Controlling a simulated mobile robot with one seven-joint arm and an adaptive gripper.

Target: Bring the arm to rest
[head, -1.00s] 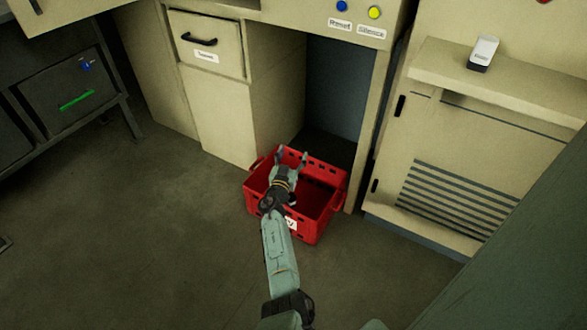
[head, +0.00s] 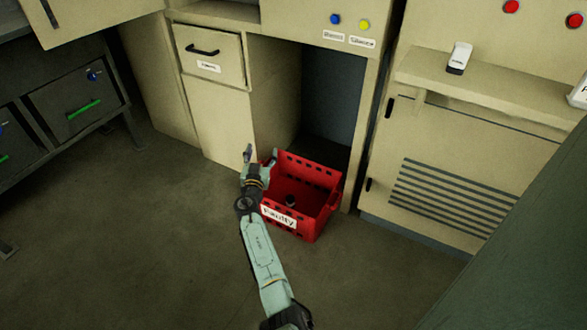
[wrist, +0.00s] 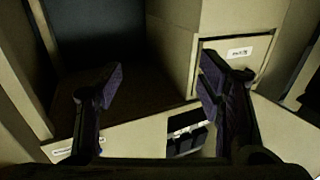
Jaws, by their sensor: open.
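My arm stretches forward from the bottom of the head view. My gripper (head: 260,156) is open, with nothing between its fingers, at the left side of the red crate (head: 322,226). Its two fingers point up and away, and it covers part of the crate's left edge. I cannot tell whether it touches the crate. In the wrist view the spread fingers of my gripper (wrist: 161,84) also show empty, with the cabinet front beyond them.
The crate, labelled "Faulty", stands on the floor before a cabinet recess. A drawer (head: 209,55) is left of the recess, a louvred cabinet (head: 440,195) right. A dark drawer unit (head: 75,100) stands far left. Floor at left is clear.

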